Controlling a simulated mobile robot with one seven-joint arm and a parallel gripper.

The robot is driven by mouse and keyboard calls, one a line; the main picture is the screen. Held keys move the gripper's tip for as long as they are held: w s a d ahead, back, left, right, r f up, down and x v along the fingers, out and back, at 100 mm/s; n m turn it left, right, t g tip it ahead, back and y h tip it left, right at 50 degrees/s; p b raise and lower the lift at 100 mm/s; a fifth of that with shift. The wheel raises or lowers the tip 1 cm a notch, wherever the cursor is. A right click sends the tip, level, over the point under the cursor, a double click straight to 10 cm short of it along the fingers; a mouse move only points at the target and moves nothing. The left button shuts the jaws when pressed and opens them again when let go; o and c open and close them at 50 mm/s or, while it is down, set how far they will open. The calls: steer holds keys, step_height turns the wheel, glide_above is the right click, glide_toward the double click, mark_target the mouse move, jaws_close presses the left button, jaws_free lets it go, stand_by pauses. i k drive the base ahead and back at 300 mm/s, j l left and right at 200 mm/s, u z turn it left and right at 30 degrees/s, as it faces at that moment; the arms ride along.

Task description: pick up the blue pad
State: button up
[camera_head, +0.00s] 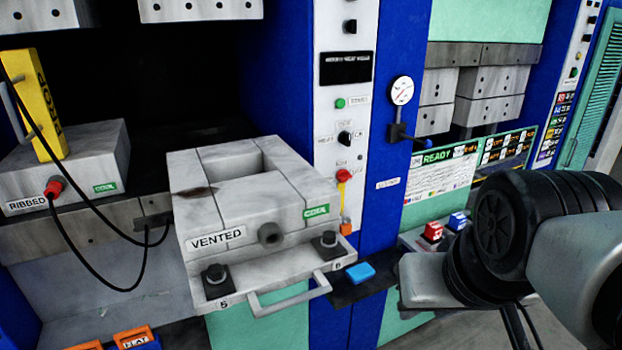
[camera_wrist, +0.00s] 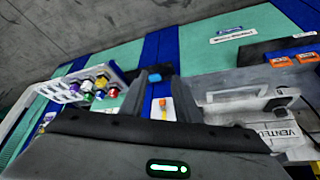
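The blue pad (camera_head: 360,273) is a small flat block lying on a dark shelf (camera_head: 345,293), just right of the press drawer's handle. In the wrist view a small blue patch (camera_wrist: 155,77), seemingly the pad, shows between the fingertips and farther off. My gripper (camera_wrist: 160,86) has its two dark fingers apart with nothing held between them. In the head view my arm comes in from the right, and its fingers cannot be made out there. The gripper appears apart from the pad.
The pulled-out VENTED block (camera_head: 252,208) and its handle (camera_head: 290,298) stand close left of the pad. A blue post (camera_head: 378,225) rises behind it. Red and blue items (camera_head: 432,232) sit on a ledge to the right. Cables hang at the left.

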mark_target(363, 271)
steer(key=i+l+z, duration=0.1)
steer(key=i+z, duration=0.25)
steer(key=i, duration=0.25)
steer(key=i+z, duration=0.35)
steer(key=i, duration=0.2)
